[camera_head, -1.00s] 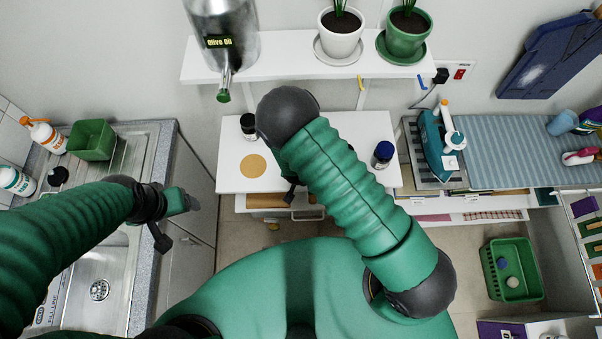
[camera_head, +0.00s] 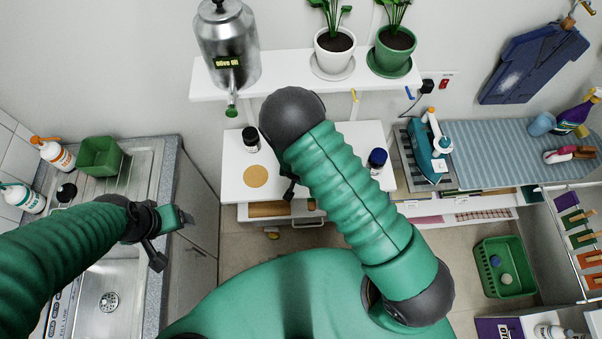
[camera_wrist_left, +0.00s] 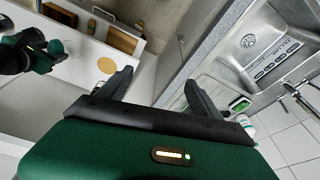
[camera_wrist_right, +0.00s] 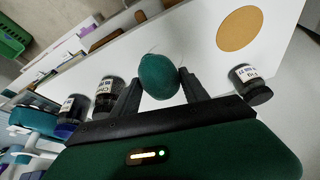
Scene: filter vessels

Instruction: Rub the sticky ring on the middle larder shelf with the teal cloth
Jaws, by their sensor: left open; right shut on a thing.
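The sticky ring shows as a flat tan disc (camera_head: 256,176) on the white middle shelf (camera_head: 235,190); it also shows in the right wrist view (camera_wrist_right: 240,28) and the left wrist view (camera_wrist_left: 106,65). The teal cloth (camera_wrist_right: 159,77) is a rounded, bunched lump between the fingers of my right gripper (camera_wrist_right: 160,80), which is shut on it. The disc is apart from the cloth, toward the upper right in the right wrist view. In the head view my right arm hides the cloth. My left gripper (camera_head: 183,217) is open and empty beside the sink counter; its spread fingers show in the left wrist view (camera_wrist_left: 158,80).
Dark-lidded jars stand on the shelf, one behind the disc (camera_head: 251,139) and one to the right (camera_head: 377,160). An upper shelf (camera_head: 290,78) holds an olive oil can (camera_head: 228,45) and two potted plants. A sink (camera_head: 105,285) lies left; an iron (camera_head: 428,148) stands right.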

